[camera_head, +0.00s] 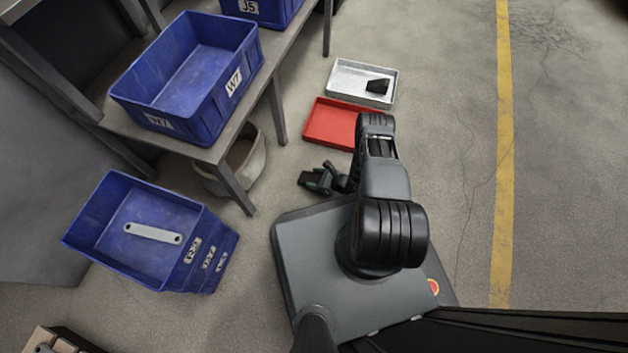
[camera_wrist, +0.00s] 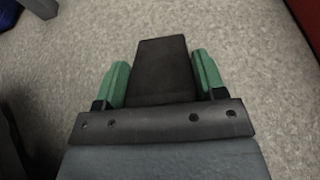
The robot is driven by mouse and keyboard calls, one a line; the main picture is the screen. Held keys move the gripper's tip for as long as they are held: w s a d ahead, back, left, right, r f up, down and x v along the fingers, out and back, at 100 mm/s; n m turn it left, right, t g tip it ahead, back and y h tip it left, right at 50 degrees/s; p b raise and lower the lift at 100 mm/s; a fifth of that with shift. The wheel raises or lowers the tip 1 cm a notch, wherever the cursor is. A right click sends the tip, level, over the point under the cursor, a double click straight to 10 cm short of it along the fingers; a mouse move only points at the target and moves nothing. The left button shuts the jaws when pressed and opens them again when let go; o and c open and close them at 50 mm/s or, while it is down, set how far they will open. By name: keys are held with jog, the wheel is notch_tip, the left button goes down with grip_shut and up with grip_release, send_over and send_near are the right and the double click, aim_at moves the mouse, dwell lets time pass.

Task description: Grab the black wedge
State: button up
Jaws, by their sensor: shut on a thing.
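A black wedge (camera_wrist: 163,70) sits between the green fingers of my gripper (camera_wrist: 162,82) in the wrist view, its far end sticking out beyond the fingertips. My gripper is shut on it, above grey concrete floor. In the head view my gripper (camera_head: 318,181) is low beside the front of my base, left of the arm; the dark held piece is hard to tell from the jaws there. A second dark, wedge-like block (camera_head: 378,86) lies in the silver metal tray (camera_head: 345,71) at the top.
A red tray (camera_head: 326,122) lies between the silver tray and my arm. Blue crates stand on a bench (camera_head: 198,88) and in a stack (camera_head: 85,230) at left; the top stacked crate holds a grey bracket (camera_head: 152,233). A beige tub (camera_head: 243,165) sits under the bench. Floor right is clear.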

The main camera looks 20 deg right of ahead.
jog(key=shift+c, duration=0.8)
